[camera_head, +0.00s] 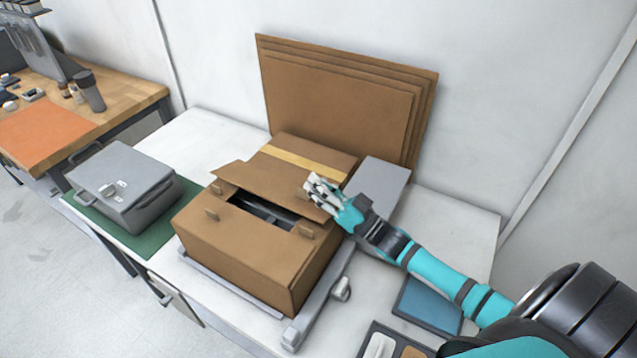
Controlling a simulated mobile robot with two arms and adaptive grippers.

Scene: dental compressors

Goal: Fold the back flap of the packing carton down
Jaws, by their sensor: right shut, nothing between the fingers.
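The brown packing carton (245,250) sits on the white table, with a dark opening (262,212) in its top and something grey inside. Its back flap (260,182) slants over the back of the opening and leaves the front part uncovered. Small tabs stand up around the opening. My right gripper (314,185) is shut and empty at the right part of the back flap; it seems to touch the flap, but exact contact is hard to tell. My left gripper is not in view.
A flat brown carton with a yellow strip (305,159) lies behind. Large cardboard sheets (340,95) lean on the wall. A grey case (125,182) on a green mat (145,240) stands left. A grey box (378,185) and blue pad (428,303) are right.

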